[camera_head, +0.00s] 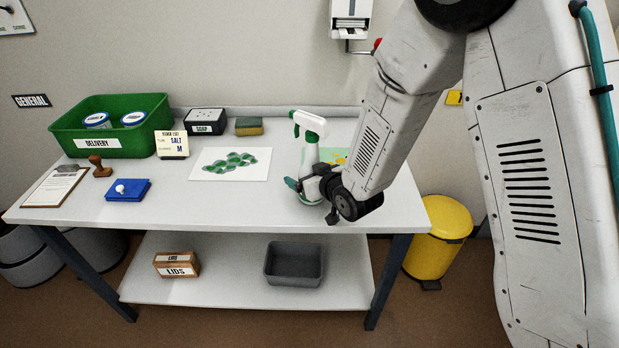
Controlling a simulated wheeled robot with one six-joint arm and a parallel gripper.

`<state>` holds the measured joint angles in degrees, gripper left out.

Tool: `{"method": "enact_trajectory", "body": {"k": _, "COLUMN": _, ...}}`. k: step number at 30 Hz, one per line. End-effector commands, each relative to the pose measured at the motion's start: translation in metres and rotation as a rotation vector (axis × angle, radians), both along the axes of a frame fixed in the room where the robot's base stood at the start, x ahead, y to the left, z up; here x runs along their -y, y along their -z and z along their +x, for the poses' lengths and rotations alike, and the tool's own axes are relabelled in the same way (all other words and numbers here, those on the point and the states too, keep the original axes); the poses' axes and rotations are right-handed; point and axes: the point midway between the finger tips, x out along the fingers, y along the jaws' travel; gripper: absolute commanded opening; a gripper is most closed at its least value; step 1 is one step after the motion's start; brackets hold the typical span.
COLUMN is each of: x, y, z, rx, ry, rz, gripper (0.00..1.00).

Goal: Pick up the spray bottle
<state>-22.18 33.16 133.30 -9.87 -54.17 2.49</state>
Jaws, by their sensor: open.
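The spray bottle (309,150) stands upright near the right end of the white table (230,209). It has a white body and a green and white spray head. My gripper (306,190) is low at the bottle, by its lower part, with the jaws open. The gripper and wrist hide some of the bottle's lower body. I cannot tell whether the fingers touch the bottle.
A white sheet with green shapes (230,164) lies left of the bottle, and a green and yellow card (336,156) lies behind it. A green delivery crate (112,121), a soap box (205,122) and a sponge (249,126) stand along the back. A blue stamp pad (127,190) lies front left.

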Motion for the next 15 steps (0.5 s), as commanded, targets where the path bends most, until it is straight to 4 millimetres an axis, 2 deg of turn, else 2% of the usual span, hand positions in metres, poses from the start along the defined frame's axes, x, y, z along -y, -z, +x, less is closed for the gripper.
{"method": "enact_trajectory", "body": {"k": 2, "x": 0.0001, "y": -0.0001, "z": -0.0002, "rx": 0.0, "ry": 0.0, "rz": 0.0, "gripper": 0.88}}
{"method": "enact_trajectory", "body": {"k": 9, "x": 0.0, "y": 0.0, "z": -0.0004, "rx": -0.001, "ry": 0.0, "rz": -0.001, "gripper": 0.22}}
{"method": "enact_trajectory", "body": {"k": 10, "x": -0.0002, "y": -0.0009, "z": 0.0001, "rx": 0.002, "ry": 0.0, "rz": 0.001, "gripper": 0.2}}
{"method": "enact_trajectory", "body": {"k": 11, "x": -0.0002, "y": -0.0009, "z": 0.0001, "rx": 0.002, "ry": 0.0, "rz": 0.001, "gripper": 0.14}}
{"method": "enact_trajectory", "body": {"k": 15, "x": -0.0002, "y": -0.0009, "z": 0.0001, "rx": 0.002, "ry": 0.0, "rz": 0.001, "gripper": 0.14}}
